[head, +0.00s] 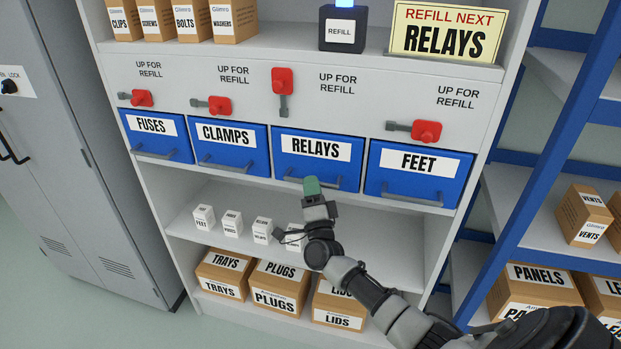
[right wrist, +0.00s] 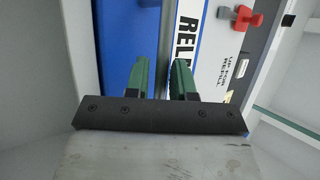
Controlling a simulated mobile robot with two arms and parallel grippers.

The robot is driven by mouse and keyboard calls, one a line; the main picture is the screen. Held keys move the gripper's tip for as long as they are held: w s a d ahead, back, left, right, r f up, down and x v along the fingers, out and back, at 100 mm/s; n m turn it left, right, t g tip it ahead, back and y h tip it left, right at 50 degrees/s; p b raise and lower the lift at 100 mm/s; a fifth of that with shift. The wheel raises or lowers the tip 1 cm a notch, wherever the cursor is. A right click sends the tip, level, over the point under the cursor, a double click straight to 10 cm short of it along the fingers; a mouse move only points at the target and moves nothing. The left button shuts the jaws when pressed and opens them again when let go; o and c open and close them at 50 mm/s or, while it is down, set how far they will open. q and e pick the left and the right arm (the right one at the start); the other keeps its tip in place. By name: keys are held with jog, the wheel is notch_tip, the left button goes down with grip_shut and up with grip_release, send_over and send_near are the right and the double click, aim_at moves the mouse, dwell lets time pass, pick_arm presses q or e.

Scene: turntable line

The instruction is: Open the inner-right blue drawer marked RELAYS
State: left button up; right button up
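The blue RELAYS drawer (head: 281,171) is the inner-right one in the row of blue drawers and looks shut, flush with its neighbours. Its grey bar handle (head: 328,184) runs along its lower front. The red lever (head: 282,80) above it points up. My right gripper (head: 312,187) is at this handle, partly hiding it. In the right wrist view, the green fingers of my right gripper (right wrist: 160,78) are apart, with the handle bar (right wrist: 166,45) showing in the gap between them; whether they touch it I cannot tell. My left gripper is not in view.
The FEET drawer (head: 418,187) is on the right; the CLAMPS drawer (head: 228,164) is on the left. Their levers lie sideways. Small white boxes (head: 232,224) stand on the shelf below. A REFILL NEXT RELAYS sign (head: 447,31) stands above. A blue rack (head: 545,170) is at right.

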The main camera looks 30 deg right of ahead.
jog(key=shift+w+d+r, duration=0.25)
jog(key=shift+w+r, duration=0.2)
jog(key=shift+w, duration=0.05)
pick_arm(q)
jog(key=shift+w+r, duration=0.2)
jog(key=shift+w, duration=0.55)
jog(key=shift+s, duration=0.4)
pick_arm(e)
grip_shut()
pick_arm(q)
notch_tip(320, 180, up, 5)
jog(key=p, duration=0.5)
pick_arm(e)
jog(key=s+a, duration=1.5)
jog(key=a, duration=0.2)
jog(key=shift+a, duration=0.4)
jog(key=shift+s+f, duration=0.1)
